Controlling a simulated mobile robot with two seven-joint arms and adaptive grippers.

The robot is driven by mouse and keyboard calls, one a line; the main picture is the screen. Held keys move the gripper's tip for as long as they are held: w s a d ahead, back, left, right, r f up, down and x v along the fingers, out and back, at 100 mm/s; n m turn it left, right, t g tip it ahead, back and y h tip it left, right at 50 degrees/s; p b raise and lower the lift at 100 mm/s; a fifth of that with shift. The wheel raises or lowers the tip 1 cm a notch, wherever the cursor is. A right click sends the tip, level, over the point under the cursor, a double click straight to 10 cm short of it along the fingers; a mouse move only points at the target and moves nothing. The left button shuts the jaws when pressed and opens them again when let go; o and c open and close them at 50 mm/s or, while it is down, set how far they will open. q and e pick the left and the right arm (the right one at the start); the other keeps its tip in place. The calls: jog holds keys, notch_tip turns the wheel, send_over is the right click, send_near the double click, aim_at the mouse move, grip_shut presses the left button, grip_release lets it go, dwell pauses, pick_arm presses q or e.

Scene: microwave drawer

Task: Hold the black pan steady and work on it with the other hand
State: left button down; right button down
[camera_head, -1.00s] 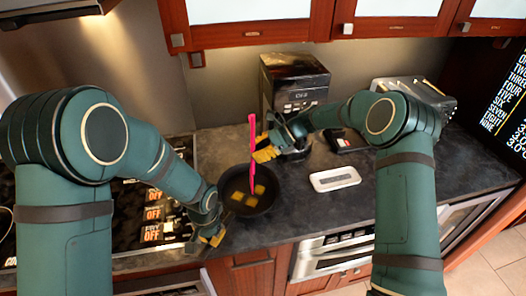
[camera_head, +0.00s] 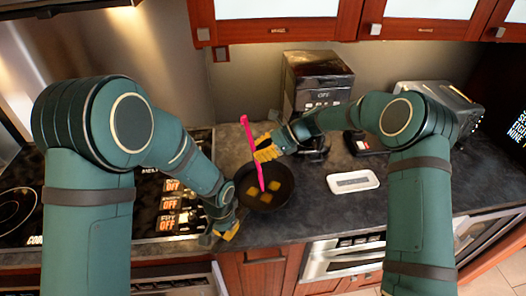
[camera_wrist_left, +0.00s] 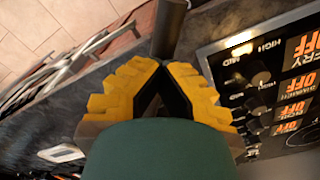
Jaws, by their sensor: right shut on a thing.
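The black pan (camera_head: 287,200) is at the front edge of the dark counter, to the right of the stove, with yellow pieces (camera_head: 265,196) inside it. My left gripper (camera_head: 232,230) is at the pan's near left side. In the left wrist view its yellow fingers (camera_wrist_left: 160,68) close around the dark handle (camera_wrist_left: 170,30). My right gripper (camera_head: 262,150) is shut on a pink utensil (camera_head: 253,150), behind the pan. The utensil leans to the left at its top, and its lower end is down in the pan. The exact grip points are partly hidden.
The stove (camera_head: 165,235) with lit labels lies left of the pan. A black box-shaped appliance (camera_head: 315,80) stands at the back. A white tray-like item (camera_head: 353,181) lies right of the pan. A toaster-like appliance (camera_head: 440,100) is partly behind my right arm.

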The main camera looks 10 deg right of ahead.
aim_at(248, 129)
jog(key=shift+a+r, duration=0.5)
jog(key=shift+r, duration=1)
jog(key=shift+a+r, duration=0.45)
jog(key=shift+r, duration=1.05)
jog(key=shift+a+r, duration=0.5)
jog(key=shift+r, duration=1)
jog(key=s+a+f+n+g+h, duration=0.3)
jog(key=s+a+n+h, duration=0.3)
jog(key=s, duration=0.1)
jog(key=shift+a+f+h, duration=0.2)
jog(key=shift+f+h, duration=0.1)
jog(key=shift+f, duration=0.1)
notch_tip(248, 129, down, 7)
